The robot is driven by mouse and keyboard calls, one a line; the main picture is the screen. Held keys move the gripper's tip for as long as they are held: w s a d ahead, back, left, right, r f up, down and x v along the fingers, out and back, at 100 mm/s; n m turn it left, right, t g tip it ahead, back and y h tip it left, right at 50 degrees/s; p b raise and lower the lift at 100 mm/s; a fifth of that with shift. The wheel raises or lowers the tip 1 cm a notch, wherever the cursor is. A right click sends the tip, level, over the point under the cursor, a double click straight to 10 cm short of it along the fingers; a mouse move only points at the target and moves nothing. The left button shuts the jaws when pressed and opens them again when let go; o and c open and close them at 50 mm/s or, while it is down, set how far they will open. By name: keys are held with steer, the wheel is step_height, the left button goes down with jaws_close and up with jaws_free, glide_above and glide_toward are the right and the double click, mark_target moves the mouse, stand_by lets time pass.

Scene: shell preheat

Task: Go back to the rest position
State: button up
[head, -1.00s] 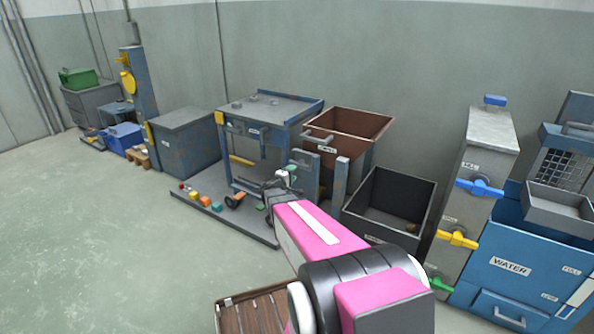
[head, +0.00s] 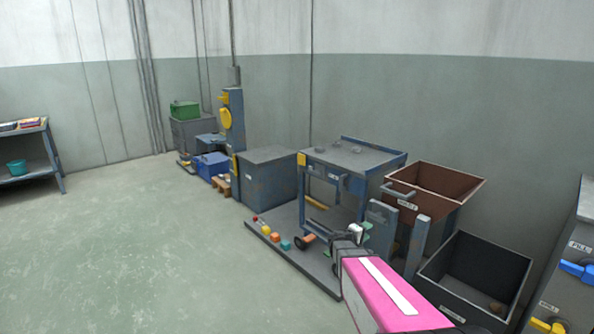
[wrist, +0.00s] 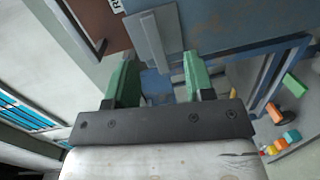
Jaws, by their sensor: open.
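My gripper (wrist: 160,72) is open in the wrist view, its two green fingers apart with nothing between them. In the head view my gripper (head: 366,232) is small and partly hidden behind my pink arm, in front of the blue-grey workbench (head: 355,160). The bench's grey upright plates (head: 380,226) stand close to it. In the wrist view a grey plate (wrist: 150,45) shows beyond the fingers.
Right of the bench are a rusty brown bin (head: 450,185) and a dark open bin (head: 485,270). Small coloured blocks (head: 275,237) lie on the low grey platform (head: 300,262). A shelf (head: 28,165) stands at far left. The floor at left is clear.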

steer(key=s+a+f+m+g+y, duration=0.2)
steer(key=s+g+y, duration=0.1)
steer(key=s, duration=0.4)
steer(key=s+a+f+m+g+y, duration=0.1)
steer(key=s+a+m+g+y, duration=0.2)
steer(key=s, duration=0.4)
steer(key=s+a+m+g+y, duration=0.1)
steer(key=s+a+g+y, duration=0.2)
steer(key=s+a+y, duration=0.5)
steer(key=s+a, duration=0.2)
steer(key=a, duration=0.1)
steer(key=shift+r, duration=0.35)
